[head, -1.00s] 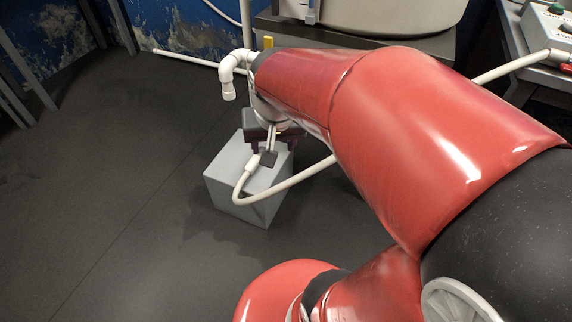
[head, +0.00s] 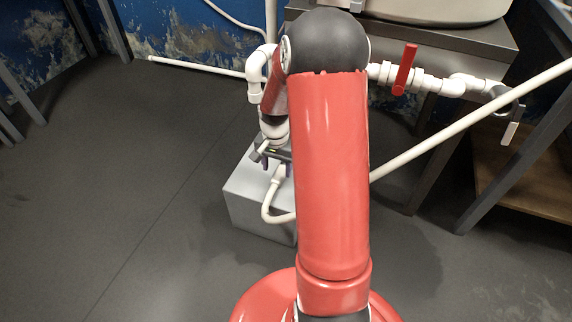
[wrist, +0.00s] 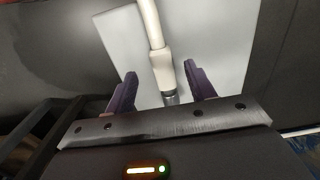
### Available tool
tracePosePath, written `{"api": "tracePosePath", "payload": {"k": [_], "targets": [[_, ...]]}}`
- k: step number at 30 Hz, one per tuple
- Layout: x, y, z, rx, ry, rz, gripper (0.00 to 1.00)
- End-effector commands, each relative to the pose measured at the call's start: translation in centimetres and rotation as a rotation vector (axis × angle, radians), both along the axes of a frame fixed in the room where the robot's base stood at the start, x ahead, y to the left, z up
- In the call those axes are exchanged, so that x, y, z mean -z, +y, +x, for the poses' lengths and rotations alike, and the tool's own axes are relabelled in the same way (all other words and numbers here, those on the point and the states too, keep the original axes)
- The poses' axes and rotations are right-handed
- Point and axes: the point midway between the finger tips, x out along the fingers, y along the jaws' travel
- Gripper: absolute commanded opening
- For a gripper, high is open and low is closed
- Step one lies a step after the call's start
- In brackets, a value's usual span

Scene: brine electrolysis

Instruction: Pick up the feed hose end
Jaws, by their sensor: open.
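The feed hose end (head: 278,173) is a cream hose with a thicker white collar, lying over the top of a pale grey block (head: 252,207). In the wrist view the hose end (wrist: 161,70) points toward my gripper and has a dark metallic tip (wrist: 171,98). My gripper (wrist: 160,72) is open, with one purple finger on each side of the collar and a visible gap on both sides. In the head view my gripper (head: 276,166) is above the block, partly hidden by my arm. I cannot tell its exact height over the hose.
White pipework (head: 258,72) with a downward elbow stands behind the block. A red-handled valve (head: 405,70) sits on piping at the right. A cream hose (head: 470,120) runs across to the upper right. The dark floor (head: 120,220) at left is clear.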

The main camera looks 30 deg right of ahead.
Motion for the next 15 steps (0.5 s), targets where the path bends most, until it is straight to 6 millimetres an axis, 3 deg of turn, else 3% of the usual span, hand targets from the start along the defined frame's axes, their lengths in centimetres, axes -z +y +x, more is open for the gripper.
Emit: {"api": "tracePosePath", "payload": {"k": [7,15], "targets": [[3.9,-0.2,0.3,-0.001,0.002,0.001,0.55],[4.4,-0.2,0.3,-0.002,-0.001,0.000,0.55]]}}
